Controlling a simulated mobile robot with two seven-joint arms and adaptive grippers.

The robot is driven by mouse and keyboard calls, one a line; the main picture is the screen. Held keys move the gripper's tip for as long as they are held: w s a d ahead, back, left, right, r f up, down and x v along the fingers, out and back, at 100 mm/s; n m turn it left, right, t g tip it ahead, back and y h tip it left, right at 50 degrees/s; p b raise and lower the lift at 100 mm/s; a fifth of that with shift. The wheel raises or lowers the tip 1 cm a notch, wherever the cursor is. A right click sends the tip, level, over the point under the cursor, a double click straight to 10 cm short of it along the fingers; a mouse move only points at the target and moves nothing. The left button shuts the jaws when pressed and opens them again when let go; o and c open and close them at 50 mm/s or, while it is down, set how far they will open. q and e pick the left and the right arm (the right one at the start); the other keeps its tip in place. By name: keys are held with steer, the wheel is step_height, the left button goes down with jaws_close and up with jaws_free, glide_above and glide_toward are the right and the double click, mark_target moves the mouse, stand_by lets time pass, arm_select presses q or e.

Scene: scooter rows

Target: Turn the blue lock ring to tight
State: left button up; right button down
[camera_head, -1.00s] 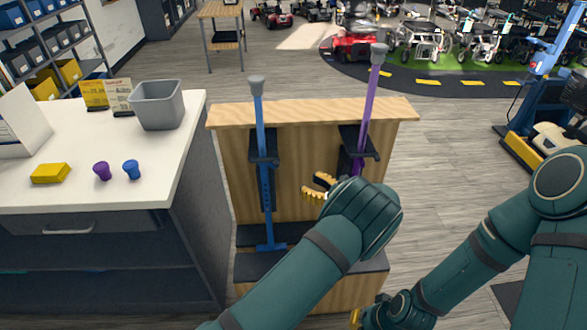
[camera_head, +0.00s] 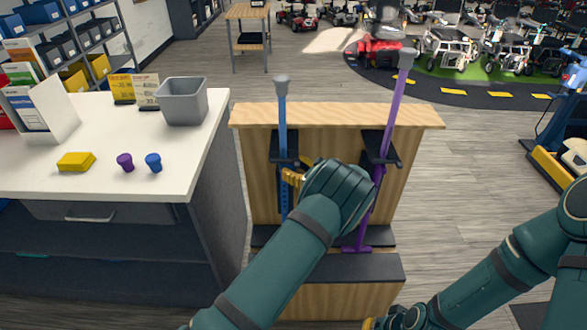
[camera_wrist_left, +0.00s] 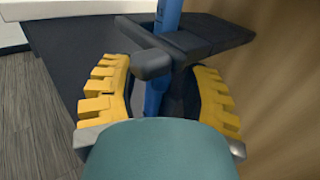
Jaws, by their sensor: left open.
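The blue pole (camera_head: 283,112) with a grey top stands upright in a dark bracket (camera_head: 285,163) on the wooden stand. It also shows in the left wrist view (camera_wrist_left: 168,16). My left gripper (camera_head: 291,177) is open at the blue pole, just below the bracket. In the left wrist view its yellow fingers (camera_wrist_left: 158,85) lie on both sides of the pole, with gaps. A dark rounded bar end (camera_wrist_left: 152,65) of the bracket covers part of the pole. I cannot pick out a separate lock ring. My right gripper (camera_head: 370,323) is only partly visible at the bottom edge.
A purple pole (camera_head: 396,95) leans in a second bracket on the same wooden stand (camera_head: 335,115). On the left, a white counter (camera_head: 100,185) holds a grey bin (camera_head: 182,102), a yellow block (camera_head: 76,161), a purple piece (camera_head: 125,162) and a blue piece (camera_head: 153,162).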

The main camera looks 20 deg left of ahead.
mark_target(283, 166)
arm_select(q)
jaws_close()
